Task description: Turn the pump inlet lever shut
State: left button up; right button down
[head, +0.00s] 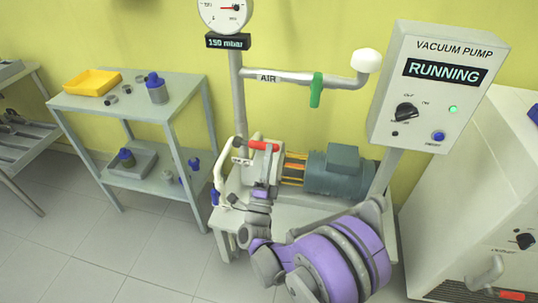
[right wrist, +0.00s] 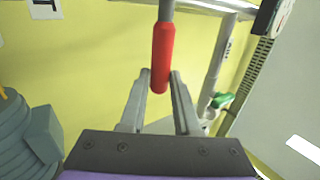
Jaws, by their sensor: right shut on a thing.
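The red-handled lever (head: 264,146) sits on top of the pale pump head (head: 262,165), beside the blue-grey motor. In the head view the handle lies nearly level. My right gripper (head: 265,172) reaches it from the front, and my purple arm hides part of the pump's front. In the right wrist view the red handle (right wrist: 162,50) comes down between the two grey fingers of my right gripper (right wrist: 161,78), which are shut on its end. The grey motor (right wrist: 40,135) is at the lower left there. My left gripper is not in view.
A vacuum pump box (head: 435,90) reading RUNNING stands at the right. The AIR pipe with a green lever (head: 316,90) crosses above the pump. A gauge (head: 228,12) reads 150 mbar below its dial. A shelf cart with a yellow tray (head: 92,82) is at the left.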

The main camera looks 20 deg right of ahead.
jog(key=c, duration=0.6)
grip_release()
jog(key=v, duration=1.1)
jog(key=shift+r, duration=0.1)
